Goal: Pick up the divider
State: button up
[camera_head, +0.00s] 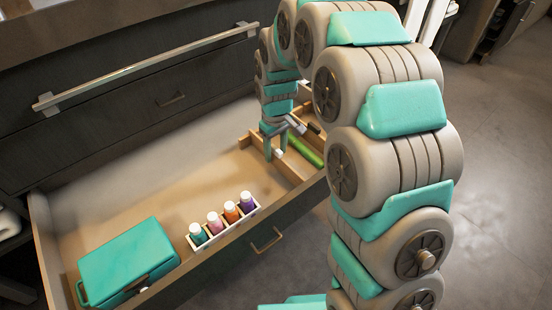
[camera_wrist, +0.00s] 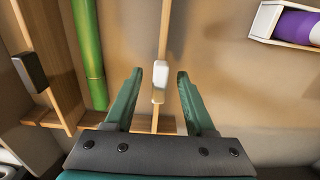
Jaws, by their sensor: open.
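The divider (camera_wrist: 165,28) is a thin wooden strip standing in the open drawer, with a pale block (camera_wrist: 160,75) on it. In the wrist view it runs up the middle of the picture, between my fingers. My gripper (camera_wrist: 160,82) is open, with one teal finger on each side of the divider and a visible gap to both. In the head view my gripper (camera_head: 274,154) points down into the right part of the drawer, over the divider (camera_head: 288,171), and partly hides it.
A green stick (camera_wrist: 88,50) lies left of the divider, beside a wooden wall with a dark block (camera_wrist: 30,72). A white rack (camera_head: 227,232) of small coloured bottles and a teal case (camera_head: 127,262) stand in the drawer. The drawer's middle floor is clear.

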notch_tip(320, 180, down, 3)
jog(key=shift+r, duration=0.1)
grip_shut()
dwell(0.4)
